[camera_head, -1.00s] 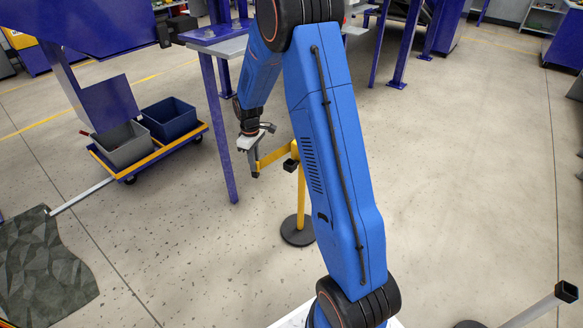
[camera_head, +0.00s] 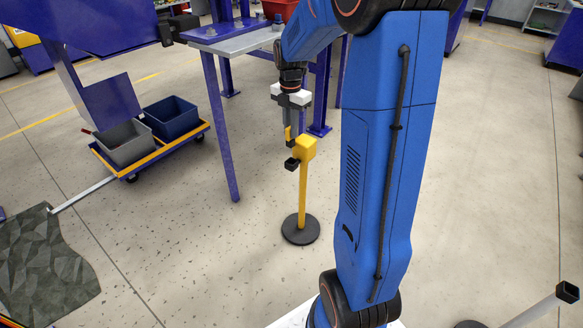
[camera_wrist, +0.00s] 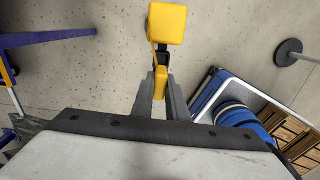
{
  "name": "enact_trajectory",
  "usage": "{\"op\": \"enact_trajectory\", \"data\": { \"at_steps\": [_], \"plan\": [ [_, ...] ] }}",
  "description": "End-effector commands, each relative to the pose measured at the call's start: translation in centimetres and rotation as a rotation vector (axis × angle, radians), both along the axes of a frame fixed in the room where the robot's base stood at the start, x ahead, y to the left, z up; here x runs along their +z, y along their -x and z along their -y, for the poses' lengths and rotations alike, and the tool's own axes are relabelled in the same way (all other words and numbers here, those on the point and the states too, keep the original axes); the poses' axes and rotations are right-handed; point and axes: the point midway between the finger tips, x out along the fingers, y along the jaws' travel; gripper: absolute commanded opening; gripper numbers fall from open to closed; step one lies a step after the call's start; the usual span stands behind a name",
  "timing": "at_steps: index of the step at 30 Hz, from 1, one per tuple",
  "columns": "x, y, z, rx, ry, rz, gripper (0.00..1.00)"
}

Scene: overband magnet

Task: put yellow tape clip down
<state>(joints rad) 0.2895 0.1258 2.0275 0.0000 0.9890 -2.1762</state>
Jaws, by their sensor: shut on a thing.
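My gripper (camera_head: 289,138) points down beside the yellow barrier post (camera_head: 303,190), with its fingers shut on the yellow tape clip (camera_head: 288,131). In the wrist view the clip (camera_wrist: 160,84) sits between the fingertips of my gripper (camera_wrist: 160,92). The post's yellow head (camera_wrist: 167,22) is just beyond it, with a short, narrow strip of yellow tape between them. A black socket (camera_head: 291,164) sticks out from the post just below my fingertips. The clip appears above this socket and apart from it. The post stands upright on a round dark base (camera_head: 300,229).
A purple-legged workbench (camera_head: 233,45) stands behind my gripper. A cart with a grey bin (camera_head: 124,147) and a blue bin (camera_head: 171,118) is at left. Another post with a black socket (camera_head: 567,292) stands at lower right. Open floor surrounds the yellow post.

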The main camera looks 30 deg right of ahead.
Motion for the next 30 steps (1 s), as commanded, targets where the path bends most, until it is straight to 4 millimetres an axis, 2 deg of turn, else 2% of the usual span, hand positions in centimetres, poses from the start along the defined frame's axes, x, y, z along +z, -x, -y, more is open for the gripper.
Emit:
{"op": "enact_trajectory", "data": {
  "at_steps": [4, 13, 20, 27, 30],
  "plan": [
    [-0.5, 0.4, 0.1, 0.033, 0.000, -0.002, 0.00],
    [-5.1, 0.4, 0.1, 0.034, 0.000, -0.002, 0.00],
    [-6.5, 0.3, 0.1, 0.033, -0.001, -0.001, 0.00],
    [-9.4, 0.4, 0.1, 0.033, 0.000, -0.002, 0.00],
    [-9.7, 0.3, 0.1, 0.033, 0.001, 0.001, 0.00]
  ]
}}
